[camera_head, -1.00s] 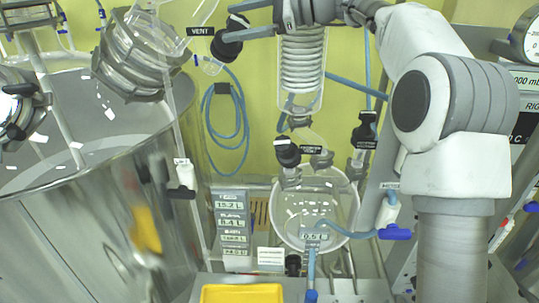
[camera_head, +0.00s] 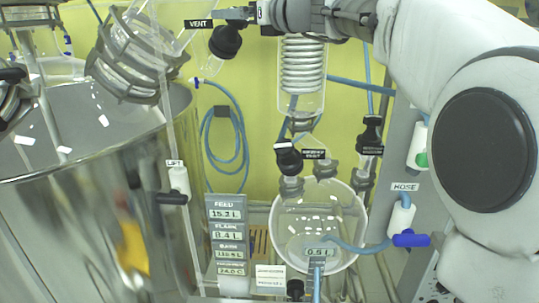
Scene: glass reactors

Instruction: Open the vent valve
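The black VENT label (camera_head: 199,23) is at the top of the head view, beside the neck of the upper glassware. Just right of it is the vent valve's black knob (camera_head: 225,41), hanging tilted below a dark stem. My gripper (camera_head: 240,15) reaches in from the right along the top edge. One grey finger lies across the top of the knob's stem. The other finger is not clearly seen, so I cannot tell whether the fingers grip the valve or only lie beside it.
The coiled glass condenser (camera_head: 303,75) hangs just below my gripper. A black-capped valve (camera_head: 288,157) and a round glass flask (camera_head: 318,228) are lower down. A large metal-rimmed vessel (camera_head: 100,200) fills the left. The HOSE valve (camera_head: 402,220) is at right.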

